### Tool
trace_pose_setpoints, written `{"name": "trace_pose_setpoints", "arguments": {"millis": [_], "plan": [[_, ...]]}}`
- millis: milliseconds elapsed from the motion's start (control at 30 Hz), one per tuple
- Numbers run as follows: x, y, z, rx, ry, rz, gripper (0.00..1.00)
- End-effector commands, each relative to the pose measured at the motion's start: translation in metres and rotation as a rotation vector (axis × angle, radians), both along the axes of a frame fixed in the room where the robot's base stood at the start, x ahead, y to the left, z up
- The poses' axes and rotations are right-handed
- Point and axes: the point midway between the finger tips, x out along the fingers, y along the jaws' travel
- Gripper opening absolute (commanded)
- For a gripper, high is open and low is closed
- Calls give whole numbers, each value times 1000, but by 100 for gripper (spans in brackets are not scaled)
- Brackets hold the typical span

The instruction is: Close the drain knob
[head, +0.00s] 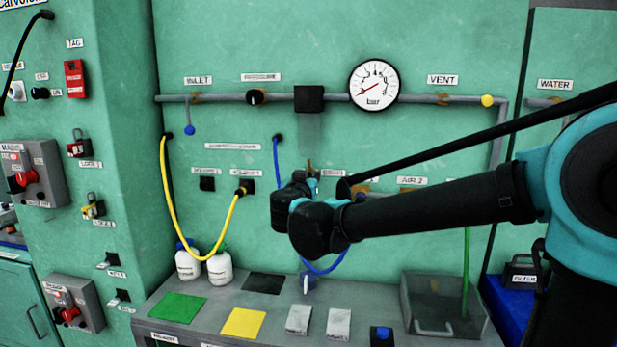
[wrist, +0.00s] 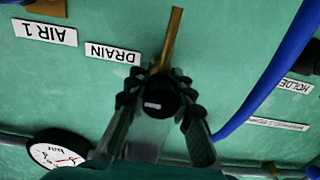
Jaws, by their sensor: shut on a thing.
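The drain knob (wrist: 160,102) is a round black knob with a small white mark. In the wrist view, which is upside down, it sits between the two dark fingers of my gripper (wrist: 158,84), beside the DRAIN label (wrist: 112,52). The fingers are closed around its sides. A brass pipe (wrist: 173,38) sticks out just beyond it. In the head view my gripper (head: 312,180) reaches the wall panel below the black box on the pipe, and my wrist hides the knob.
A pressure gauge (head: 373,85) is above right. A blue hose (head: 277,160) hangs close to the left of my gripper. A yellow hose (head: 172,205) loops further left. Two white bottles (head: 219,267) and a grey tray (head: 410,310) are on the bench below. An AIR 1 label (wrist: 45,32) is near.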

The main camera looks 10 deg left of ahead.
Motion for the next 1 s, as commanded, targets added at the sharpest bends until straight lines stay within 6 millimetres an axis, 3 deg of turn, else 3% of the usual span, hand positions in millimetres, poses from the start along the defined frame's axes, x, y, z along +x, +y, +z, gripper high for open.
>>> {"name": "trace_pose_setpoints", "arguments": {"millis": [467,1000], "plan": [[0,0,0,-58,-3,0,0],[0,2,0,-497,-29,0,0]]}}
